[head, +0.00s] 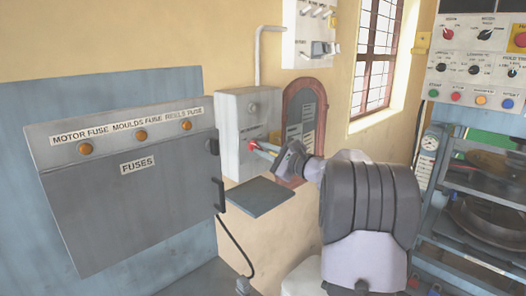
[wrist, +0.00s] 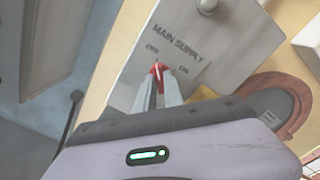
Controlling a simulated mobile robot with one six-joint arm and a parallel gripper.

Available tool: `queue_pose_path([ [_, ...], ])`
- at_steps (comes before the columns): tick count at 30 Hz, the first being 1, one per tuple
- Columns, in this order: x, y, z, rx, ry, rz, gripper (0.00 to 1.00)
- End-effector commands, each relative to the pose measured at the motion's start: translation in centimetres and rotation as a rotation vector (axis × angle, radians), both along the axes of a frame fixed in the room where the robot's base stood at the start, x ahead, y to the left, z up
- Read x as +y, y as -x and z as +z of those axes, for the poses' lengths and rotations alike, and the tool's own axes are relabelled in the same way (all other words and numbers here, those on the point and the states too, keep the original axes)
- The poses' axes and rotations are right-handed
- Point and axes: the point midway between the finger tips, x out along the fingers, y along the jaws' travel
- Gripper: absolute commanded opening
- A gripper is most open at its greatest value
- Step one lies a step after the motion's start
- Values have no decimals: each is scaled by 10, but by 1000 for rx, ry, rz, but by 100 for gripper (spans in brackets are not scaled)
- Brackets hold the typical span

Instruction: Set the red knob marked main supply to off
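The red knob (wrist: 157,71) sits on the front of the grey main supply box (head: 230,125). In the wrist view its pale pointer line points up in the picture, towards the OFF label (wrist: 152,49). The ON label (wrist: 184,69) is to the right of the knob. In the head view the knob (head: 252,145) shows as a small red spot at my fingertips. My gripper (wrist: 159,82) has one finger on each side of the knob and looks closed on it. The fingers hide the knob's lower part.
The grey fuse cabinet (head: 130,185) with its black handle stands to the left. A dark flat shelf or plate (head: 260,197) juts out below the box. A brown arched board (head: 305,115) is on the wall to the right. A control panel (head: 480,60) stands farther right.

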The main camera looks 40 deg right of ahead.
Motion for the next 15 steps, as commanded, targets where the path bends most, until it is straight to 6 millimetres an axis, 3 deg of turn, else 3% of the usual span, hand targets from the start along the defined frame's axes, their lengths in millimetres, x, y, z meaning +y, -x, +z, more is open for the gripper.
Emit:
queue_pose_path([
  [1,0,0,-1,1,0,0,22],
  [3,0,0,0,1,0,-1,34],
  [15,-1,9,0,1,0,-1,34],
])
